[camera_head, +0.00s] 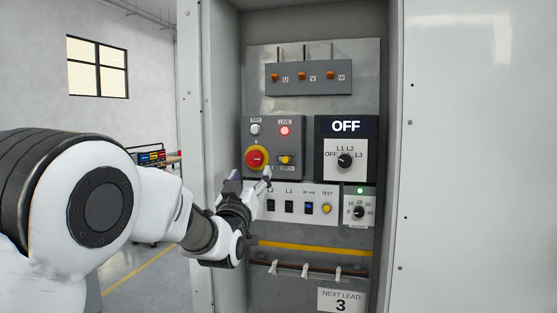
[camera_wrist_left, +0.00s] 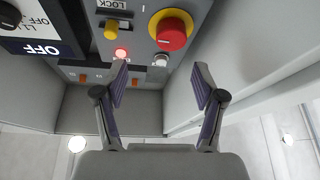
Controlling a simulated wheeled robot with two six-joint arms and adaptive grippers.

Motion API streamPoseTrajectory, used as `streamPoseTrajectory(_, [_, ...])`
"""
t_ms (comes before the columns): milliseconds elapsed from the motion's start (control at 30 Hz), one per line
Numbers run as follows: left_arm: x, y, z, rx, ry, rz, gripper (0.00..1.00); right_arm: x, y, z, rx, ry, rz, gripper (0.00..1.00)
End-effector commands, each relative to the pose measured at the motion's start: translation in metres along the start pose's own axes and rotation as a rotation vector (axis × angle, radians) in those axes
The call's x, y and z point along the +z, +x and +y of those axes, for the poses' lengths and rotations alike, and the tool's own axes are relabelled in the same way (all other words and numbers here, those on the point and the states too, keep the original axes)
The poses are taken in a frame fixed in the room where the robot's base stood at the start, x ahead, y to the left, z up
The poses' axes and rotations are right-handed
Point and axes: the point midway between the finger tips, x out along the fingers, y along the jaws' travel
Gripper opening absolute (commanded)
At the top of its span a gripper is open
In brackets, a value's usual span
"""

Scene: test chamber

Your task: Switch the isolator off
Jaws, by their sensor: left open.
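The isolator's red knob on a yellow round plate (camera_head: 257,158) is on the grey switch panel in the open cabinet. It also shows in the left wrist view (camera_wrist_left: 172,34). I cannot tell which way the knob is turned. The yellow lock part (camera_head: 286,159) is to its right, above a LOCK label. The LIVE lamp (camera_head: 284,131) is lit red; the lamp beside it (camera_head: 255,130) looks unlit. My left gripper (camera_head: 250,181) is open and empty, just below the knob in the head view. Its spread fingers also show in the wrist view (camera_wrist_left: 160,78). My right gripper is out of view.
A black OFF display with a selector dial (camera_head: 345,161) is to the right. Below are a row of switches (camera_head: 302,207) and a small dial (camera_head: 359,212). Three orange terminals (camera_head: 302,76) are above. Cabinet walls (camera_head: 222,90) stand close on both sides.

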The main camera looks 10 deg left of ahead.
Motion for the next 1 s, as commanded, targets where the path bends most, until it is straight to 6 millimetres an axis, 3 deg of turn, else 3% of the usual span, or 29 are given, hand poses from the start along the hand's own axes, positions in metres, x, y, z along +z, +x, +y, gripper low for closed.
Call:
streamPoseTrajectory(67, [0.011, 0.003, -0.005, -0.008, -0.002, -0.019, 0.7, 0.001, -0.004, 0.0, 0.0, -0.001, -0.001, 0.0])
streamPoseTrajectory(167, [0.011, 0.013, -0.004, -0.008, -0.001, -0.021, 0.7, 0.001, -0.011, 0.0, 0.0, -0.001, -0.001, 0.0])
streamPoseTrajectory(500, [0.012, 0.073, -0.004, -0.006, 0.0, -0.02, 0.7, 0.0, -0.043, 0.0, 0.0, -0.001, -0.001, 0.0])
streamPoseTrajectory(800, [0.015, 0.079, -0.005, -0.006, 0.001, -0.02, 0.7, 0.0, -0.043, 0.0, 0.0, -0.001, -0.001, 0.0])
streamPoseTrajectory(1000, [0.015, 0.079, -0.005, -0.006, 0.001, -0.02, 0.09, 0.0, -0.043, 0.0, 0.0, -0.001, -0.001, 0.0])
